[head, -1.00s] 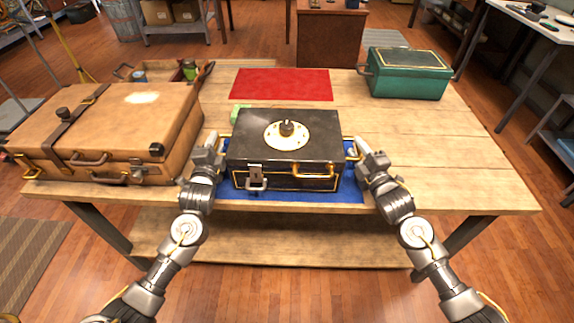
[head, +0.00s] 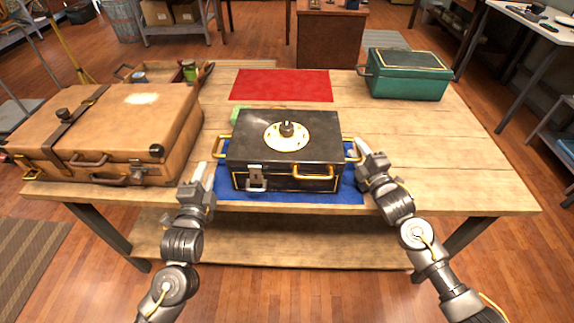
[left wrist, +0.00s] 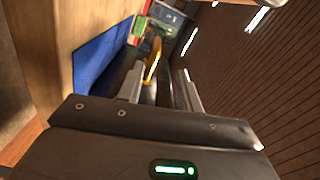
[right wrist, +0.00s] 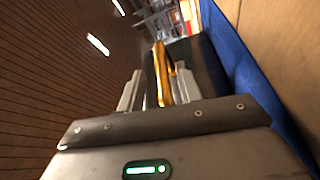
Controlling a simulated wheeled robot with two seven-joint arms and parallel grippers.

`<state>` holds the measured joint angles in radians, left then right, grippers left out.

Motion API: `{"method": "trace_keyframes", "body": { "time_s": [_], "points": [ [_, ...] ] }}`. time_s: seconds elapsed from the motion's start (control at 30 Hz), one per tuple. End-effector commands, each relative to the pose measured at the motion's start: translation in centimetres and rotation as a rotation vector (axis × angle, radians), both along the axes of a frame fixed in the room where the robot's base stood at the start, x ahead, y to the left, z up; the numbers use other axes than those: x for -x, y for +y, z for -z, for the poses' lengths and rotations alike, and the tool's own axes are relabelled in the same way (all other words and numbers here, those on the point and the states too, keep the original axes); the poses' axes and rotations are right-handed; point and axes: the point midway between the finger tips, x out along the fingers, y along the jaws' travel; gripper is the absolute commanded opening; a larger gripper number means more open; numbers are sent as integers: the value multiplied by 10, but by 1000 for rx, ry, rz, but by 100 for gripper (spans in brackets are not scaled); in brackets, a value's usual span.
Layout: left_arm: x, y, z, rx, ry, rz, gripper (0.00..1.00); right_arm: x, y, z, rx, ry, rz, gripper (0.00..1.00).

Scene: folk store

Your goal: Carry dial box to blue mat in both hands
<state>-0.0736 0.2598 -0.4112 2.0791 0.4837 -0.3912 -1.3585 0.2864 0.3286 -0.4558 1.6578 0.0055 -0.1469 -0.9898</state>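The dial box (head: 246,150) is black with gold trim and a cream dial on its lid. It sits level on the blue mat (head: 290,196), whose edges show at the front and sides. My left gripper (head: 203,174) is open and empty, apart from the box at its front left; the gold left handle (left wrist: 153,60) shows ahead of its fingers. My right gripper (head: 358,150) is at the right side of the box. Its fingers are apart, with the gold right handle (right wrist: 163,75) between them. The right wrist view does not show finger contact.
A brown suitcase (head: 125,122) lies close on the left of the table. A red mat (head: 282,85) is behind the box, and a green box (head: 408,83) stands at the back right. A small tray with a jar (head: 190,71) is at the back left. The table's right side is clear.

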Motion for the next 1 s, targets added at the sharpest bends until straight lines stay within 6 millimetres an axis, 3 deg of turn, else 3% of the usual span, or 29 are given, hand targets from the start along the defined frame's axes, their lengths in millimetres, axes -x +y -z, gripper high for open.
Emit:
{"method": "trace_keyframes", "body": {
  "time_s": [0.27, 0.7, 1.0],
  "points": [
    [2, 0, 0, 0, -1, 0, 36, 9, -4, 2, 2, 2, 1, 35],
    [1, 0, 0, 0, -1, 0, 36, 87, -37, 7, 0, 1, 0, 35],
    [1, 0, 0, 0, 0, 0, 36, 110, -47, 8, 0, 0, 0, 35]
  ]
}}
